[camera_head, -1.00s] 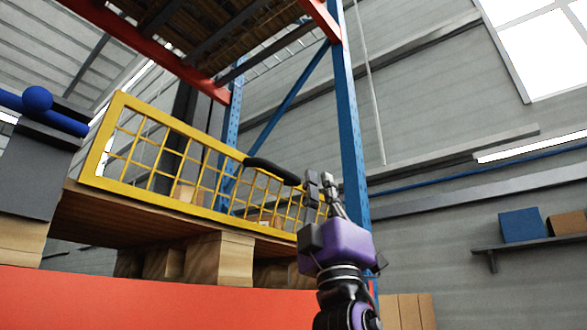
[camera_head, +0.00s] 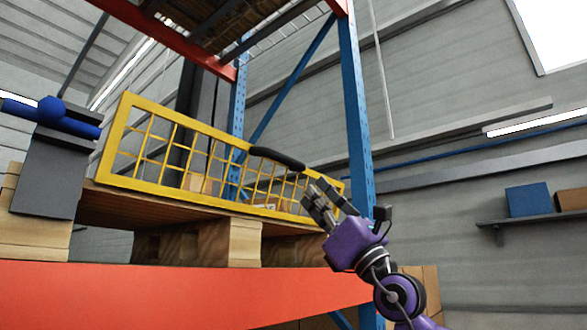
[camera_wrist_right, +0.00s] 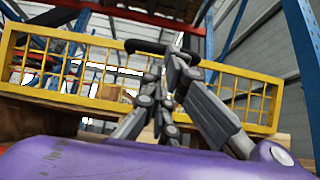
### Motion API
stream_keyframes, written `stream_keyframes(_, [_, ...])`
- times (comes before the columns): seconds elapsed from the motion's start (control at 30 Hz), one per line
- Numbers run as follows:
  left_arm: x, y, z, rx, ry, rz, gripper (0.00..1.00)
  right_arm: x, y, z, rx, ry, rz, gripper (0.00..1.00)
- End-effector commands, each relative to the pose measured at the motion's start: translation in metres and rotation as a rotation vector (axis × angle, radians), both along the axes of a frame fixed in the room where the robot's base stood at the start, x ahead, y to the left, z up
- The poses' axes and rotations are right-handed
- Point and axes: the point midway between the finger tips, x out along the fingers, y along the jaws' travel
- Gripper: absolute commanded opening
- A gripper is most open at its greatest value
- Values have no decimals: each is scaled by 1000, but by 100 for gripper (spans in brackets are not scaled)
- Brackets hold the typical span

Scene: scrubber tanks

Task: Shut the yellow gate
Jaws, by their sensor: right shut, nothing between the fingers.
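The yellow gate (camera_head: 112,140) is a mesh panel along the edge of a wooden shelf deck, in the middle left of the head view. Its black handle (camera_head: 277,158) is on the top rail toward the right end. My right gripper (camera_head: 326,196) is shut and empty, to the right of and a little below the handle, overlapping the gate's right end in the picture. In the wrist view the gate (camera_wrist_right: 60,97) spans the picture behind the fingers (camera_wrist_right: 168,75), and the handle (camera_wrist_right: 150,46) shows behind the fingertips. Contact cannot be told. My left gripper is not in view.
A blue rack post (camera_head: 355,120) rises just behind my right gripper. A red-orange beam (camera_head: 180,295) runs below the deck. A grey block with a blue top (camera_head: 50,165) stands left of the gate. A wall shelf with boxes (camera_head: 528,200) is at the right.

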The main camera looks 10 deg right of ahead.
Motion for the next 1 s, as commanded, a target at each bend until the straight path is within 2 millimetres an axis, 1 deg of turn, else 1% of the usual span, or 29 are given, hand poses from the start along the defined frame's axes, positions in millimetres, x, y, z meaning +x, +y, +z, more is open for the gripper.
stream_keyframes(0.03, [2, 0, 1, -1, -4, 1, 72, 4, 5, 12, 0, -3, 1, 0])
stream_keyframes(0.13, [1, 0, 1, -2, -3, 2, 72, 16, 14, 28, 1, -2, 1, 0])
stream_keyframes(0.3, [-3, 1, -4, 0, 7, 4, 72, 35, 26, 51, 1, 1, 0, 0])
stream_keyframes(0.4, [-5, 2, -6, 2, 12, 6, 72, 43, 32, 61, 2, 2, 2, 0])
stream_keyframes(0.67, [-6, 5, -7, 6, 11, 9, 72, 49, 38, 73, 2, 1, 1, 0])
stream_keyframes(1.0, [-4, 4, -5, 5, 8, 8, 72, 50, 38, 74, 2, 0, 2, 0])
